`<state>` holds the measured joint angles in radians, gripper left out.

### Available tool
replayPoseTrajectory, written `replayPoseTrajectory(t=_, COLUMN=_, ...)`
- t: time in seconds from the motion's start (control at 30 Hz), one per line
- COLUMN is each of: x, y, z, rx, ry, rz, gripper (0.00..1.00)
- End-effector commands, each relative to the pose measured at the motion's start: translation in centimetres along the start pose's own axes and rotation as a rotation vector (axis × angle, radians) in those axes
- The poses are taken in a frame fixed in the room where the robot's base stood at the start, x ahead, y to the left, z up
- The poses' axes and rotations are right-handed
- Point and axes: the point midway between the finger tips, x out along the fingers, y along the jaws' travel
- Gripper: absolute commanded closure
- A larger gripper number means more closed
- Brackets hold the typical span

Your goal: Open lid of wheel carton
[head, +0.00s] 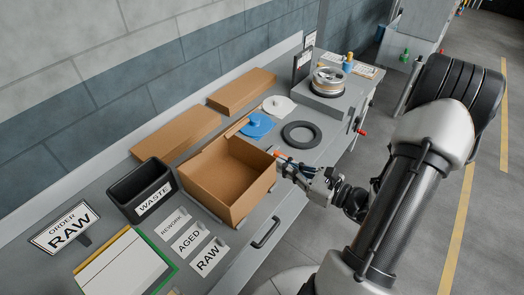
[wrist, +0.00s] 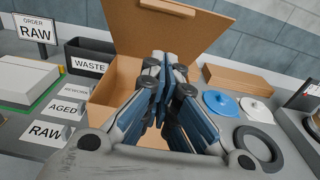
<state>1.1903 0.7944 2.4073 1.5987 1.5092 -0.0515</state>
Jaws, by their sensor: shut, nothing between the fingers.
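The brown wheel carton (head: 257,199) stands on the bench with its top open and its inside showing. In the wrist view its left wall (wrist: 103,92) shows beside my gripper. My gripper (head: 279,156) is beside the carton's right corner in the head view. In the wrist view my gripper (wrist: 168,58) is shut and empty, in front of the lid. It hides much of the carton's inside; I cannot tell if it touches.
Another low brown carton (head: 240,90) lies near the wall. A black WASTE bin (head: 143,188) stands left of the carton. A blue disc (head: 257,126), a white disc (head: 279,105) and a dark ring (head: 301,134) lie to the right. Label cards (head: 190,238) lie in front.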

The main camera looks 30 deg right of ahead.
Motion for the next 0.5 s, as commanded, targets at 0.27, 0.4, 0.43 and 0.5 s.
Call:
replayPoseTrajectory(t=0.27, x=2.5, y=0.1, z=0.1, rx=-0.01, ry=-0.015, rz=-0.003, gripper=1.0)
replayPoseTrajectory(t=0.4, x=5.5, y=0.1, z=0.1, rx=-0.012, ry=-0.014, rz=-0.001, gripper=1.0)
replayPoseTrajectory(t=0.43, x=6.2, y=0.1, z=0.1, rx=-0.012, ry=-0.014, rz=-0.001, gripper=1.0)
replayPoseTrajectory(t=0.5, x=7.7, y=0.1, z=0.1, rx=-0.01, ry=-0.014, rz=-0.001, gripper=1.0)
